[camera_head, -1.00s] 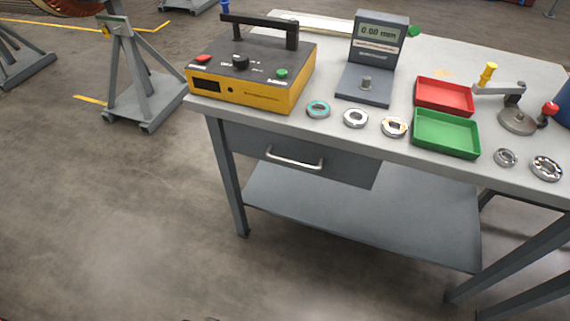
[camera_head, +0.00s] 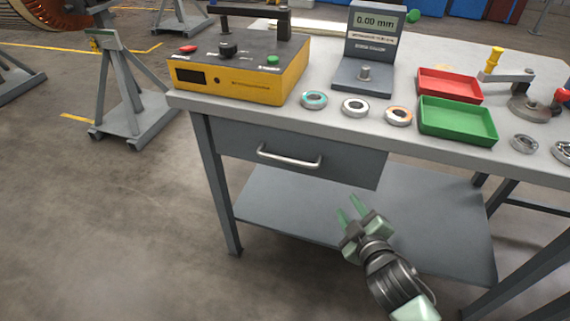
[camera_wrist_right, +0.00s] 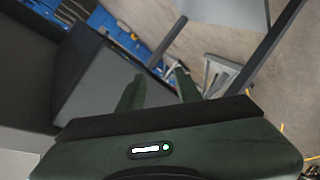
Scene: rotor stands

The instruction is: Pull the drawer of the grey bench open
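The grey bench (camera_head: 215,103) stands ahead in the head view. Its drawer (camera_head: 345,165) sits under the left part of the top and looks closed, with a pale bar handle (camera_head: 289,160) across its front. My right gripper (camera_head: 349,207) is below and to the right of the handle, apart from it, in front of the lower shelf. Its two green fingers are spread with nothing between them. They also show apart in the right wrist view (camera_wrist_right: 158,88), where the handle cannot be made out. My left gripper is not in view.
On the bench top are a yellow tester box (camera_head: 240,85), a gauge (camera_head: 365,72), several bearing rings, a red tray (camera_head: 450,86) and a green tray (camera_head: 457,122). A lower shelf (camera_head: 290,208) spans the legs. A grey stand (camera_head: 130,115) is at left. Floor before the drawer is clear.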

